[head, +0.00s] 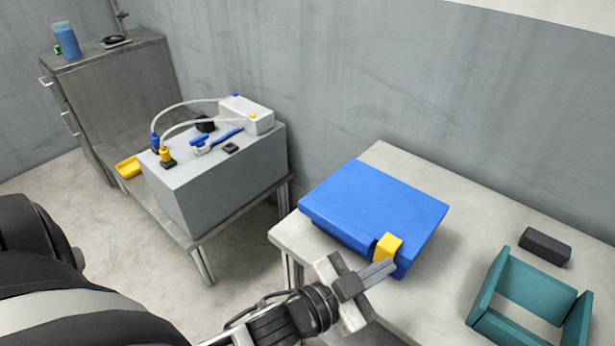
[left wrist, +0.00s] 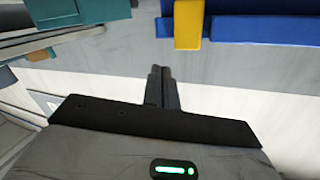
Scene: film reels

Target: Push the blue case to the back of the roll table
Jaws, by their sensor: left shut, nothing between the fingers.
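The blue case (head: 375,205) lies flat on the roll table (head: 455,270), near its left end. A yellow latch (head: 388,247) sits on its front side. My left gripper (head: 380,270) is shut and empty, just in front of the case by the latch; whether it touches cannot be told. In the left wrist view the shut fingers (left wrist: 161,72) point toward the blue case (left wrist: 260,30) and its yellow latch (left wrist: 188,25), with a gap seeming to lie between. My right gripper is not in view.
A teal open tray (head: 525,290) and a dark block (head: 545,246) stand on the table to the right of the case. Behind the case is bare tabletop up to the wall. A grey box (head: 215,185) with cables stands on a separate table at the left.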

